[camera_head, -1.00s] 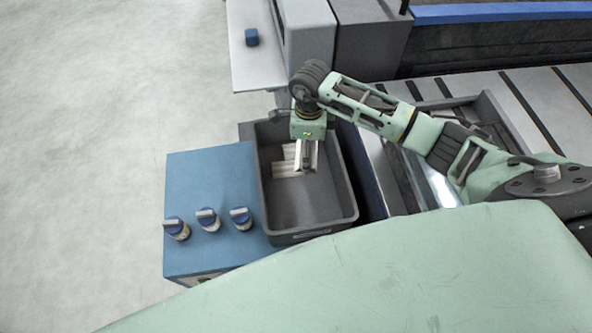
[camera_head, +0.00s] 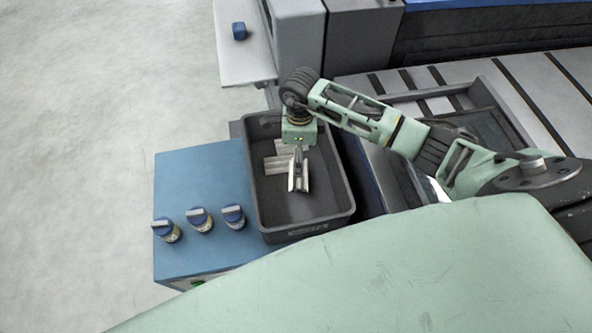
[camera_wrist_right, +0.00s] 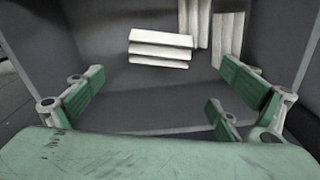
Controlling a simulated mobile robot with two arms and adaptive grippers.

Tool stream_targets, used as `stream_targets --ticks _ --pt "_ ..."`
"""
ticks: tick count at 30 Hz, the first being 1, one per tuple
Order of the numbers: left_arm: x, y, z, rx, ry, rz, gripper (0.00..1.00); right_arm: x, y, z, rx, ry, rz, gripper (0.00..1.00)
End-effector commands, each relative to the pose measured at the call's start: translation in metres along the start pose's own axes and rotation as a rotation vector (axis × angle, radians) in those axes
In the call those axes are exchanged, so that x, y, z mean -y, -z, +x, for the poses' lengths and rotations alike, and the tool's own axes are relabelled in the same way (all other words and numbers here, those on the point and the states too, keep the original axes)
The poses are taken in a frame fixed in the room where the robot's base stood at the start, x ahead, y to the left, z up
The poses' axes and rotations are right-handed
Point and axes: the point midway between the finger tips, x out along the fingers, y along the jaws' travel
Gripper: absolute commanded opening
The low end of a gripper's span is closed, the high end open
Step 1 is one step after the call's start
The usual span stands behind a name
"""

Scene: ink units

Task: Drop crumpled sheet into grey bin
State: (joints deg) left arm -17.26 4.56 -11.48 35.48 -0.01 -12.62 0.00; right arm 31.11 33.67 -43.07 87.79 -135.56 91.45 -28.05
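The grey bin (camera_head: 348,207) is open-topped and stands in the middle of the head view. My right gripper (camera_head: 299,160) points down over its inside. In the right wrist view its fingers (camera_wrist_right: 165,95) are spread wide with nothing between them. A pale folded, crumpled sheet (camera_head: 298,183) shows just below the fingers in the head view, within the bin's outline; I cannot tell if it rests on the floor. Other pale folded pieces (camera_head: 282,148) lie behind it in the bin. The right wrist view shows a pleated piece (camera_wrist_right: 160,50) and others near the bin wall. My left gripper is out of view.
A blue box (camera_head: 200,185) with several blue-topped knobs (camera_head: 199,219) adjoins the bin's left side. A grey machine with a slatted bed (camera_head: 520,90) lies to the right. A light shelf with a small blue object (camera_head: 239,31) is behind. The floor at left is clear.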

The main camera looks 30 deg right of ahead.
Motion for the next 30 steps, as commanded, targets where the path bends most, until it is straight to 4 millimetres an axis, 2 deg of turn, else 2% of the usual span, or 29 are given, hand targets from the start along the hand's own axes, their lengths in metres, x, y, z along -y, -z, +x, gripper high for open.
stream_targets --ticks 10,14,24,30 --pt "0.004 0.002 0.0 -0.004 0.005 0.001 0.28 0.0 0.0 -0.001 0.0 0.0 0.0 1.0" --pt "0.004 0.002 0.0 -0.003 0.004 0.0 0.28 0.001 0.001 -0.009 -0.001 0.002 0.0 1.0" --pt "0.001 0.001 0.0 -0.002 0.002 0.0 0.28 0.002 0.0 -0.078 0.001 0.004 0.0 1.0" --pt "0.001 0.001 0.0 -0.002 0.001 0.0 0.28 0.001 0.0 -0.109 0.001 0.002 0.0 1.0"
